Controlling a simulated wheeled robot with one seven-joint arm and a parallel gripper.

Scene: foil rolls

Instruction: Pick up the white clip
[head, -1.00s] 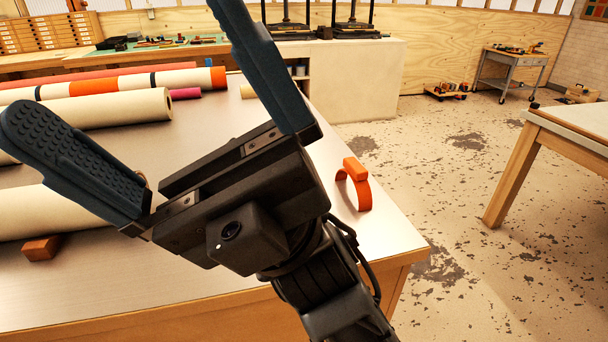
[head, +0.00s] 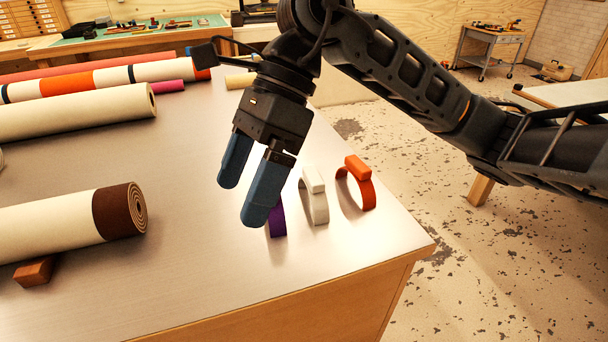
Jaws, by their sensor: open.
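The white clip (head: 316,200) stands upright on the metal-topped table as an open band with a block on top. It is between a purple clip (head: 277,221) on its left and an orange clip (head: 358,187) on its right. My gripper (head: 243,203) points down with its two blue fingers apart and nothing between them. It is left of the white clip in the picture, and one finger hides much of the purple clip. I cannot tell how high the fingertips are above the table.
A cream roll with a brown end (head: 119,211) lies at the left, with a brown wedge (head: 34,271) at its front. More rolls (head: 75,112) lie behind. The table's right edge (head: 398,214) is close to the orange clip. The middle of the tabletop is bare.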

